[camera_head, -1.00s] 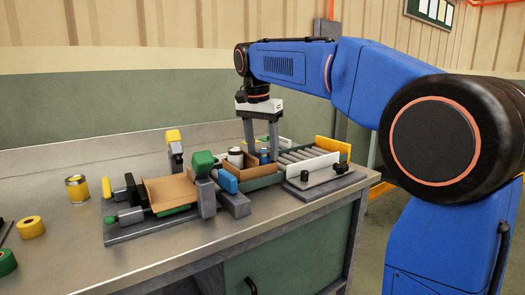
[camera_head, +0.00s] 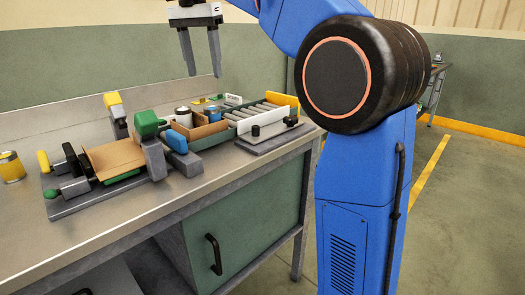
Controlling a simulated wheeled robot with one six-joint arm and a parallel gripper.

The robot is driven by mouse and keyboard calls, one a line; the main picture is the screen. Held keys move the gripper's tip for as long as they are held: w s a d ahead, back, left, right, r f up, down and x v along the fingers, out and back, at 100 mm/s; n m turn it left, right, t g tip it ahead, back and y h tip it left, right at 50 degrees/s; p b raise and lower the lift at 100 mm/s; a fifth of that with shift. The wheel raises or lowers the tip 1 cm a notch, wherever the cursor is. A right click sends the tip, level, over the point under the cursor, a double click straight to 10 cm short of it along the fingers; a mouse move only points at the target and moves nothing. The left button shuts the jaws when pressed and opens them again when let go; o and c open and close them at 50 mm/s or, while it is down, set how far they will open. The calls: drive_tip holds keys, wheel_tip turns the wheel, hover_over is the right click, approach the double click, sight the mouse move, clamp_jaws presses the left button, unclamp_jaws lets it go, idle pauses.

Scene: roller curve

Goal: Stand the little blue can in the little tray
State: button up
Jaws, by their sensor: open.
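The little blue can (camera_head: 212,115) stands upright at the right end of a little brown tray (camera_head: 202,132). The tray's near wall hides its lower part, and I cannot see its base. A white can with a dark top (camera_head: 183,116) stands to its left, by the same tray. My gripper (camera_head: 204,75) is open and empty, pointing down, with its fingertips clear above the blue can and the tray.
A grey roller track (camera_head: 243,118) with a yellow end plate (camera_head: 285,101) runs right of the tray. A yellow can (camera_head: 11,167) stands far left.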

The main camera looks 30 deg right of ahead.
drive_tip(key=s+d+f+n, duration=0.1)
drive_tip(key=s+d+f, duration=0.1)
drive_tip(key=s+f, duration=0.2)
drive_tip(key=s+d+f+n+t, duration=0.1)
drive_tip(key=s+d+f+n, duration=0.1)
drive_tip(key=s+f, duration=0.3)
drive_tip(key=s+d+f+n+y, duration=0.1)
drive_tip(key=s+d+f+n, duration=0.1)
drive_tip(key=s+f, duration=0.2)
drive_tip(key=shift+s+f+t, duration=0.15)
drive_tip(key=shift+s+t, duration=0.15)
drive_tip(key=shift+s, duration=0.85)
drive_tip(key=s+d+f+n+t, duration=0.1)
drive_tip(key=s+f+n, duration=0.1)
drive_tip(key=s+f, duration=0.6)
drive_tip(key=s+d+f+n+t, duration=0.1)
drive_tip(key=s+f+n, duration=0.2)
drive_tip(key=s+f, duration=0.5)
wheel_tip(320, 180, down, 8)
drive_tip(key=shift+s+d+r, duration=0.2)
drive_tip(key=shift+s+d, duration=0.1)
drive_tip(key=shift+s, duration=0.1)
